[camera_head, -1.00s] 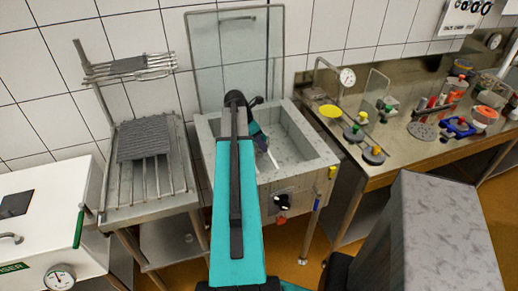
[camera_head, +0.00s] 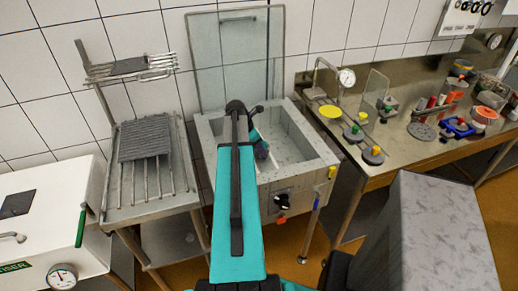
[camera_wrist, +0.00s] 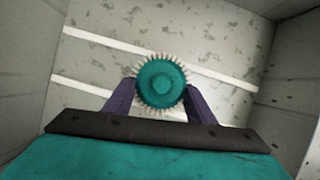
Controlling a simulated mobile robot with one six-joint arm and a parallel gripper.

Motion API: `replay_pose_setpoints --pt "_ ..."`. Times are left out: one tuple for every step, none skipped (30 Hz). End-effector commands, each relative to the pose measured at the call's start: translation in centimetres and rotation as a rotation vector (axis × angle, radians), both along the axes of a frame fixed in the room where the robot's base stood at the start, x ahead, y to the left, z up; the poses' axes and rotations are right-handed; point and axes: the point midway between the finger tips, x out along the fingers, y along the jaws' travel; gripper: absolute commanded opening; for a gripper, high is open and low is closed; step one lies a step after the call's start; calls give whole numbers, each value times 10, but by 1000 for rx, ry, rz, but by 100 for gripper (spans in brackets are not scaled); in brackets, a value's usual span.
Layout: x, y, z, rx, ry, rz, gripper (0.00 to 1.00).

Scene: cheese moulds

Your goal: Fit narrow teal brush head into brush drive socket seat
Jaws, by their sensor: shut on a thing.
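In the wrist view, the narrow teal brush head (camera_wrist: 160,83) is round, seen end-on, with a ring of pale bristles around a teal hub. My gripper (camera_wrist: 161,98) has its two purple fingers shut on it, one at each side. In the head view, my gripper (camera_head: 262,150) reaches down inside the grey speckled basin (camera_head: 326,158). I cannot identify the brush drive socket seat in either view.
Basin walls surround the gripper, and pale strips (camera_wrist: 150,57) cross behind the brush head. A glass panel (camera_head: 207,60) stands behind the basin. A rack (camera_head: 115,190) is at left. The right bench (camera_head: 400,145) holds a gauge, coloured knobs and several parts.

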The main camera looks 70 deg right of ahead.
Motion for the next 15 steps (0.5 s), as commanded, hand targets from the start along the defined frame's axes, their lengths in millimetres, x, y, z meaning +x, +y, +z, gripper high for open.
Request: replay_pose_setpoints --pt "0 1 -3 4 0 -1 22" --pt "0 1 -4 4 0 -1 22" --pt "0 1 -4 5 -1 -1 55" --pt "0 1 -4 5 -1 -1 60" --pt "0 1 -4 5 -1 -1 66" --pt "-1 1 -4 4 0 -2 69" --pt "0 1 -4 4 0 -2 69" --pt "0 1 -4 4 0 -1 69" --pt "-1 1 -4 4 0 -2 69" --pt "-1 1 -4 4 0 -2 69" --pt "-1 1 -3 4 0 -2 69" --pt "-1 1 -3 4 0 -2 69" --pt "-1 1 -3 3 -1 -2 69" --pt "-1 1 -3 2 0 -2 69" --pt "-1 0 -3 2 0 -2 69"
